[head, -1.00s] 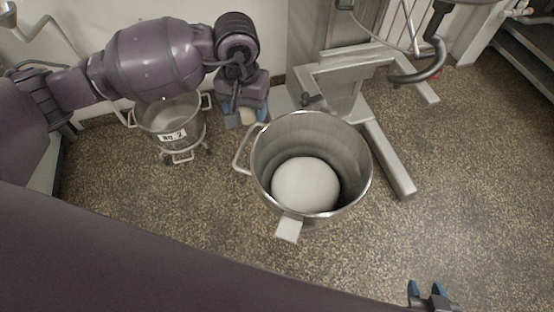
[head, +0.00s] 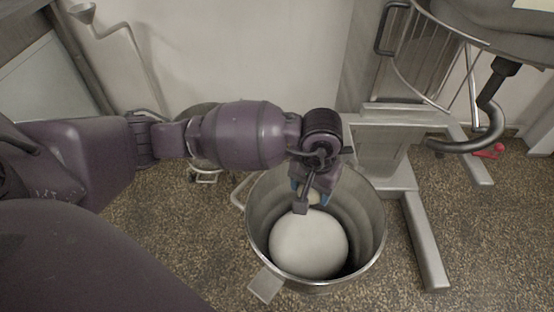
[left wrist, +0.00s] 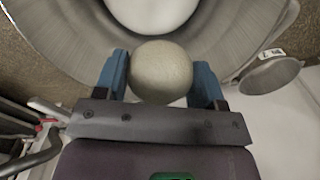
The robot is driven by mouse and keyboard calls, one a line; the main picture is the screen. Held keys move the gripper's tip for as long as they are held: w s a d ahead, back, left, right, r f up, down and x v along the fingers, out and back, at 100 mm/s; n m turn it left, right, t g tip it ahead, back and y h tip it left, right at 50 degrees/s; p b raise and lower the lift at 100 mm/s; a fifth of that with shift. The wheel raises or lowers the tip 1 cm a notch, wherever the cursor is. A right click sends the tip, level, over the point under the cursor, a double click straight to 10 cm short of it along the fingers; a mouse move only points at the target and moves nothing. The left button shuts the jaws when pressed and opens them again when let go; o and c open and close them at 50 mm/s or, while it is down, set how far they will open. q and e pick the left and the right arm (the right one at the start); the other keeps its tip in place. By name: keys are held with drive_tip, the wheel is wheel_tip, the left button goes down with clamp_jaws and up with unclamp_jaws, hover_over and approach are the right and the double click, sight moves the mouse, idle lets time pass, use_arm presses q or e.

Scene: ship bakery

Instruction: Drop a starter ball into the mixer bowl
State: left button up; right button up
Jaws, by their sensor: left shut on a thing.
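The mixer bowl (head: 374,228) is a large steel bowl on the floor with a big white mass (head: 308,244) inside. My left gripper (head: 311,197) is over the bowl's far part, above the white mass. It is shut on a pale starter ball (left wrist: 161,72), which shows between its blue fingers in the left wrist view. In the head view the ball is mostly hidden by the gripper. In the left wrist view the bowl (left wrist: 60,36) and the white mass (left wrist: 152,8) lie beyond the ball. My right gripper does not show.
The mixer's steel stand (head: 425,235) is right of the bowl, with its dark hook (head: 480,137) up at the right. A second steel bowl (head: 203,110) is partly hidden behind my left arm. Speckled floor is clear in front and to the right.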

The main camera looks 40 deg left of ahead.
use_arm(q)
wheel_tip(320, 180, down, 6)
drive_tip(key=b, duration=0.2)
drive_tip(key=shift+b, duration=0.4)
drive_tip(key=o, duration=1)
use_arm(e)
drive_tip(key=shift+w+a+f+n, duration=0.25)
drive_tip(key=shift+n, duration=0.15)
use_arm(q)
wheel_tip(320, 180, up, 11)
drive_tip(key=p, duration=0.3)
drive_tip(key=shift+f, duration=0.15)
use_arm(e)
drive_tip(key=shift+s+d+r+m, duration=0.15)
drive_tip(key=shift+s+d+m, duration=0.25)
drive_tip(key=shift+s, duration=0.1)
use_arm(q)
drive_tip(key=shift+d, duration=0.1)
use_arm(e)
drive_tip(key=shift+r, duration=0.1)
